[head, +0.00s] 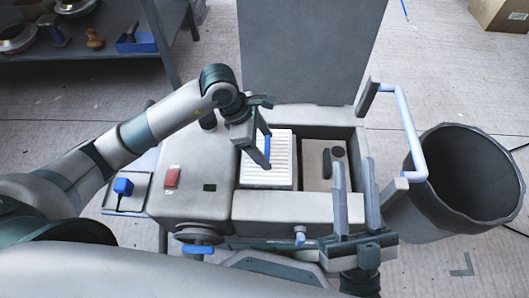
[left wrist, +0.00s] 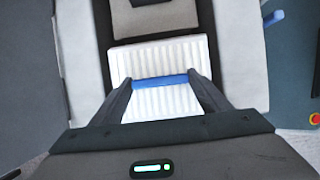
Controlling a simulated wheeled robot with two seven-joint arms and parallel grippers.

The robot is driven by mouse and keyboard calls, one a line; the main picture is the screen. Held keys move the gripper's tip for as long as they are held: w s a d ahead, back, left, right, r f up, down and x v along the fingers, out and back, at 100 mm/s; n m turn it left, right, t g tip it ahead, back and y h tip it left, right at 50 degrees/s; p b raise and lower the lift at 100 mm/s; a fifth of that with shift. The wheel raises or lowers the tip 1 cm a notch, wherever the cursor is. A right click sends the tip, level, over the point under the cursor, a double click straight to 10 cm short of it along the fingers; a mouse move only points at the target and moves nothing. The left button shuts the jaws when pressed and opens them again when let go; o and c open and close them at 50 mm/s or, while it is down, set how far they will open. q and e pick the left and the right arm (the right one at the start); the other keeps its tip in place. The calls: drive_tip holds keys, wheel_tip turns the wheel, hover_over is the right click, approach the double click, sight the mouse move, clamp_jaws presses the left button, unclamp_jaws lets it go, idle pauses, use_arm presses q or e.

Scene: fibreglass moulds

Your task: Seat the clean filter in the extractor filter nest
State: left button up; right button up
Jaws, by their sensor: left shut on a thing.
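The clean filter (head: 282,172) is a white pleated block with a blue grip bar (left wrist: 160,82) across its top. It is at the left part of the open grey extractor box (head: 285,207), level and lined up with the opening. I cannot tell whether its underside rests in the nest, which it hides. My left gripper (head: 267,150) is above it, shut on the blue bar; the left wrist view shows a finger at each end of the bar. My right gripper (head: 355,180) is open and empty, fingers upward, over the box's front right.
The raised grey lid (head: 310,50) stands behind the box. A tan panel with a dark knob (head: 338,153) is right of the filter. A blue-barred handle (head: 411,135) and a dark bin (head: 465,175) are at the right. A shelf (head: 95,50) with tools is at the back left.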

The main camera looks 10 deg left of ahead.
use_arm(q)
drive_tip(key=shift+r, duration=0.1)
drive_tip(key=shift+f+b, duration=0.4)
drive_tip(key=shift+f, duration=1.45)
use_arm(e)
drive_tip(key=shift+w+d+r+t, duration=0.15)
drive_tip(key=shift+d+r+t, duration=0.2)
drive_tip(key=shift+r, duration=0.15)
drive_tip(key=shift+w+d+r+t, duration=0.1)
drive_tip(key=shift+d+r+t, duration=0.2)
drive_tip(key=shift+r, duration=0.2)
use_arm(q)
drive_tip(key=shift+f, duration=0.15)
use_arm(e)
drive_tip(key=shift+f, duration=0.1)
use_arm(q)
drive_tip(key=o, duration=1.6)
use_arm(e)
drive_tip(key=shift+s, duration=0.1)
drive_tip(key=shift+a+y, duration=0.1)
drive_tip(key=shift+y, duration=0.2)
